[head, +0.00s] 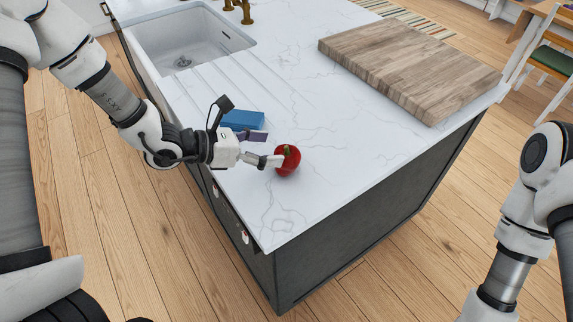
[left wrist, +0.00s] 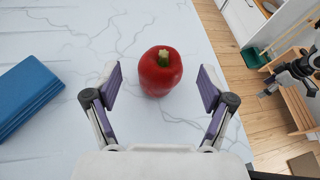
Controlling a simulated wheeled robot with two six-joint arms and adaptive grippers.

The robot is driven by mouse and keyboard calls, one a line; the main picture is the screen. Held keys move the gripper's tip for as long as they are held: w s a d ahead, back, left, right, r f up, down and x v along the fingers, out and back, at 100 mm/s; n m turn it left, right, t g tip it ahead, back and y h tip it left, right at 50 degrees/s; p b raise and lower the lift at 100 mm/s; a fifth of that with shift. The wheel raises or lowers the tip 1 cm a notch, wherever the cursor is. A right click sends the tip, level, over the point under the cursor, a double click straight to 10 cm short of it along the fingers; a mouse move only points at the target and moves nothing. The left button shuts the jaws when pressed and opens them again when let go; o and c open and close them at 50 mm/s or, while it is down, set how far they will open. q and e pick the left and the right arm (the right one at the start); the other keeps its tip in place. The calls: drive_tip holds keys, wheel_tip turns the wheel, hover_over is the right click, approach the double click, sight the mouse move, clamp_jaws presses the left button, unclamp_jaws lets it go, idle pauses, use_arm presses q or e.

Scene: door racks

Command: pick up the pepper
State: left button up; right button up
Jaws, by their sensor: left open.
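A red pepper (head: 288,163) with a green stem stands on the white marble counter (head: 310,205), close to its front corner. My left gripper (head: 264,150) is right beside the pepper on its left. In the left wrist view the pepper (left wrist: 160,73) lies just ahead of and between the two open fingers (left wrist: 159,92), with clear gaps on both sides. No contact shows there. The underside of the pepper is hidden. My right arm (head: 510,235) shows at the right of the head view, but its gripper is out of the picture.
A blue block (head: 243,119), also in the left wrist view (left wrist: 25,95), lies behind my left gripper. A thick wooden board (head: 410,65) covers the back right of the counter. A white sink (head: 185,45) is at the far left. The counter right of the pepper is clear.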

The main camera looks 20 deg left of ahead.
sight(288, 150)
use_arm(q)
drive_tip(key=p+x, duration=0.2)
drive_tip(key=x, duration=0.4)
drive_tip(key=shift+w+d+f, duration=0.15)
drive_tip(key=shift+d, duration=0.25)
drive_tip(key=shift+w+d+f, duration=0.1)
drive_tip(key=shift+w+f, duration=0.05)
drive_tip(key=shift+w, duration=0.05)
drive_tip(key=shift+s, duration=0.15)
drive_tip(key=c, duration=1.2)
drive_tip(key=shift+c, duration=0.2)
